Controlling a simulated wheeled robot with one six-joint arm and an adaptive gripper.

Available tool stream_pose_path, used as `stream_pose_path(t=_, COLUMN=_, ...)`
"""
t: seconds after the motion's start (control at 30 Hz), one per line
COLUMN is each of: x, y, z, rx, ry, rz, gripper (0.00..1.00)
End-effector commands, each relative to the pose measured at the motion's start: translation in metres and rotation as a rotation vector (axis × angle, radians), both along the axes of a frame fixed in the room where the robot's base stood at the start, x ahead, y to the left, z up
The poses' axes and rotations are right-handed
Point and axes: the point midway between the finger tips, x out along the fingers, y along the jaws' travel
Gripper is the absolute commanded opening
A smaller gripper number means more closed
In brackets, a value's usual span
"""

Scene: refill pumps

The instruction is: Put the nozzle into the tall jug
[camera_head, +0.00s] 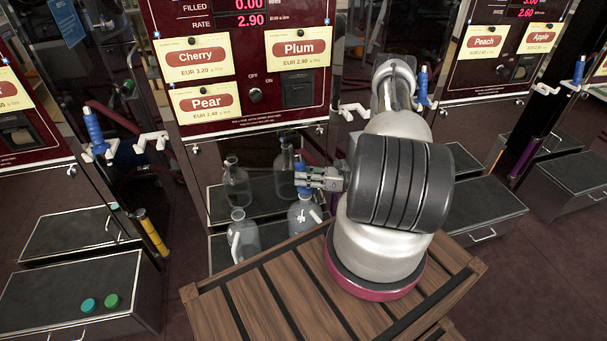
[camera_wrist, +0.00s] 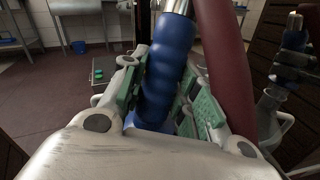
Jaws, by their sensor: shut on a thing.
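The nozzle has a ribbed blue grip (camera_wrist: 165,75) with a metal collar at the top of the wrist view. My gripper (camera_wrist: 160,100) is shut on this grip, its green-padded fingers on either side. In the head view my gripper (camera_head: 312,180) is in front of the pump, above the jugs; a little blue of the nozzle (camera_head: 300,163) shows there. Clear jugs stand below the pump: a tall-looking one at back left (camera_head: 237,187), one at back right (camera_head: 286,172), and two in front (camera_head: 243,240) (camera_head: 302,215). The nozzle's spout is not clear, so I cannot tell whether it enters a jug.
A dark red hose (camera_wrist: 225,70) runs beside the nozzle. The pump (camera_head: 245,100) has Cherry, Plum and Pear signs. Another blue nozzle (camera_head: 94,132) hangs at the left and one (camera_head: 422,85) at the right. A slatted wooden surface (camera_head: 255,305) lies in front.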

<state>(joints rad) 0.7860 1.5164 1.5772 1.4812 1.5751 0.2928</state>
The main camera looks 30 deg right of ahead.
Motion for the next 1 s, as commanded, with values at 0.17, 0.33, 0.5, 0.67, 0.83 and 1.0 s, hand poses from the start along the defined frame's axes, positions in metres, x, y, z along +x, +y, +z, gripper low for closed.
stream_pose_path(t=0.17, x=0.000, y=0.000, z=-0.007, rx=0.001, ry=0.000, rz=0.000, gripper=0.02)
stream_pose_path(t=0.33, x=0.000, y=0.000, z=-0.008, rx=0.000, ry=0.000, rz=0.000, gripper=0.50)
stream_pose_path(t=0.5, x=0.000, y=0.000, z=-0.008, rx=0.000, ry=0.000, rz=0.000, gripper=0.55)
stream_pose_path(t=0.67, x=0.000, y=0.000, z=-0.009, rx=0.001, ry=0.001, rz=0.000, gripper=0.55)
stream_pose_path(t=0.83, x=-0.009, y=-0.012, z=-0.009, rx=0.000, ry=0.000, rz=-0.003, gripper=0.55)
stream_pose_path(t=1.0, x=-0.032, y=-0.040, z=-0.009, rx=-0.001, ry=-0.001, rz=-0.005, gripper=0.55)
